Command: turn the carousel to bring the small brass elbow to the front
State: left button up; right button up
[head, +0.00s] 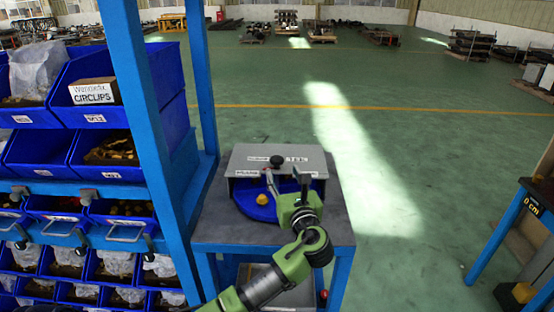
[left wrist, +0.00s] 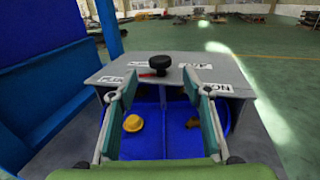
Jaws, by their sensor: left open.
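The carousel is a blue round tray (head: 246,200) with dividers, under a grey housing (head: 235,162) that has a black knob (head: 277,161) on top. A yellow piece (head: 262,199) lies in the left front compartment; it also shows in the left wrist view (left wrist: 133,123). A darker brownish piece (left wrist: 193,123) lies in the compartment to its right, partly hidden by a finger. I cannot tell which piece, if either, is the small brass elbow. My left gripper (head: 286,179) is open and empty, its fingers spread before the housing, with the knob beyond the tips. My right gripper is not in view.
The carousel stands on a grey-topped blue table (head: 338,224). A blue rack with bins (head: 92,180) stands close on the left, its post near the table. Another blue table (head: 530,215) is at the right edge. The green floor between is clear.

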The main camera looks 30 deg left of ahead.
aim_at(279, 163)
pick_arm(q)
jog(key=x, duration=0.8)
jog(key=shift+w+a+p, duration=0.25)
jog(key=shift+w+p, duration=0.05)
jog(key=shift+w, duration=0.05)
grip_shut()
